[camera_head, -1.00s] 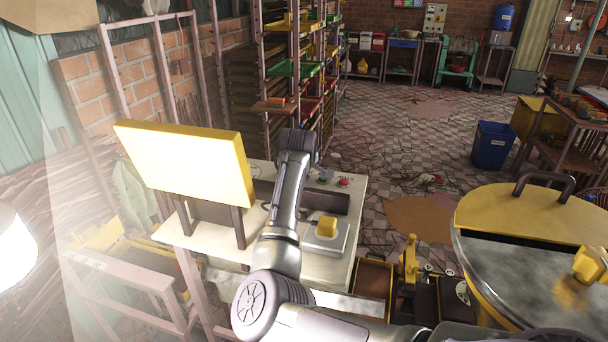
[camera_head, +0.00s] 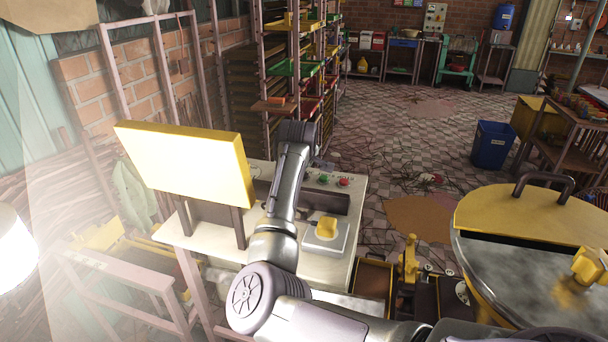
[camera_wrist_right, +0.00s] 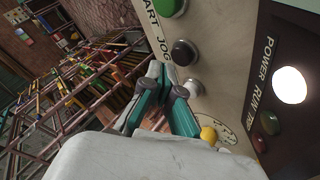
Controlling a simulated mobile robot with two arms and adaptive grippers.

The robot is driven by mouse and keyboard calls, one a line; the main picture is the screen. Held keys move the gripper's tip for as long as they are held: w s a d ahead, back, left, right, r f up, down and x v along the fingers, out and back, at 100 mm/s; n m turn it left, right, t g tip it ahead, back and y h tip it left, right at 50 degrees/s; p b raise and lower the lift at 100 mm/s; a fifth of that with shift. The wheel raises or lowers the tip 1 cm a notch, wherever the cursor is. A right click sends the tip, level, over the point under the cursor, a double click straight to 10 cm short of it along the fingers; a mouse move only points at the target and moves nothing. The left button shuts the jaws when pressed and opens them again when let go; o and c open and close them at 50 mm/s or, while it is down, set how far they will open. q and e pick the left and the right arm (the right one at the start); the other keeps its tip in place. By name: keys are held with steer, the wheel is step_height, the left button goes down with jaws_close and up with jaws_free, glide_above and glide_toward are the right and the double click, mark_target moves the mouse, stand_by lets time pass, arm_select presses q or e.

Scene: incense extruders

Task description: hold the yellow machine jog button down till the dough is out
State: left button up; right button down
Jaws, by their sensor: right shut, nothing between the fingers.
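In the right wrist view a beige control panel (camera_wrist_right: 225,60) fills the right side. A black button (camera_wrist_right: 184,52) sits beside the word JOG, with a green button (camera_wrist_right: 172,6) above it beside lettering ending in ART. My right gripper (camera_wrist_right: 166,78), with teal fingers, is shut and empty. Its tips show just left of and below the black button; I cannot tell whether they touch it. In the head view the machine's yellow board (camera_head: 185,165) stands left of my right arm, which hides the gripper. No dough shows. My left gripper is out of view.
A silver knob (camera_wrist_right: 193,88) and a small yellow knob (camera_wrist_right: 208,134) lie close to the fingers. A lit white lamp (camera_wrist_right: 290,85) is on the dark strip. In the head view a round yellow-lidded vessel (camera_head: 535,215) stands right; tiled floor (camera_head: 400,150) is open behind.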

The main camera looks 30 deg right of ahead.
steer(key=shift+r+p, duration=0.75)
steer(key=shift+r, duration=1.75)
steer(key=shift+s+f, duration=0.1)
